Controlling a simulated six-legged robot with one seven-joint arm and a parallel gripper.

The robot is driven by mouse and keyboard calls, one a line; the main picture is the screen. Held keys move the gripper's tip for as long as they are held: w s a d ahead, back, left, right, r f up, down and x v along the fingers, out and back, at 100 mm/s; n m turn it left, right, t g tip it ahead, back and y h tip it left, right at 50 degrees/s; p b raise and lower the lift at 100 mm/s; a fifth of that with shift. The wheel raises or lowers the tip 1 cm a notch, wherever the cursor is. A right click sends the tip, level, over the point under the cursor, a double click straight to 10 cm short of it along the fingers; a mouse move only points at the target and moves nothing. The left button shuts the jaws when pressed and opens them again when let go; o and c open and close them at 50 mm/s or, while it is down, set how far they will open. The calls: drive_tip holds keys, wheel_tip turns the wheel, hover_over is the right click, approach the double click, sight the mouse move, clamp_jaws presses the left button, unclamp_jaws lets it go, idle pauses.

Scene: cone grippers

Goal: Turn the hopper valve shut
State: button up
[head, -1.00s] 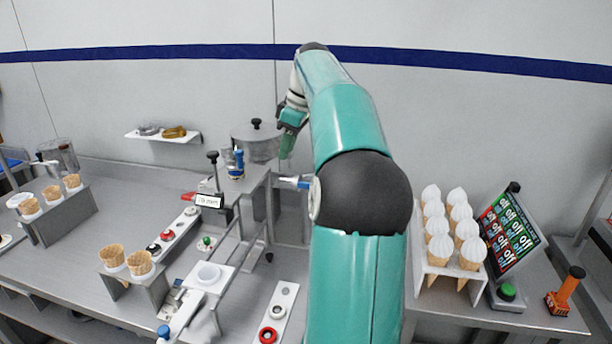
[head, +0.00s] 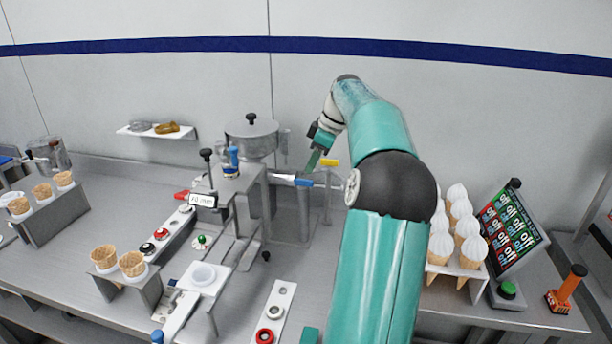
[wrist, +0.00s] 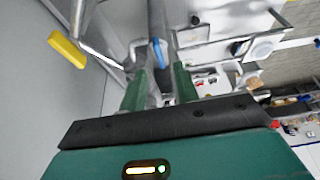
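The hopper (head: 252,138) is a lidded metal pot behind the machine in the head view. A pipe with a blue handle (head: 304,182) runs to the right below it, and a yellow handle (head: 329,162) sits just behind; which one is the hopper valve's is not clear. My gripper (head: 313,162) points down above the blue handle. In the wrist view, my gripper's green fingers (wrist: 160,80) are apart, with the blue handle (wrist: 158,52) and grey pipe seen between and beyond them. The yellow handle (wrist: 66,50) is off to the left. No contact is visible.
A machine with a black-knobbed lever (head: 206,155) stands left of the pipe. Cone racks (head: 150,290) stand at the left, and a rack of filled cones (head: 455,268) and a sign panel (head: 510,230) at the right. A wall shelf (head: 157,130) is behind.

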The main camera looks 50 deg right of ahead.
sight(306, 180)
drive_tip(key=shift+x, duration=2.7)
drive_tip(key=shift+w, duration=0.15)
clamp_jaws()
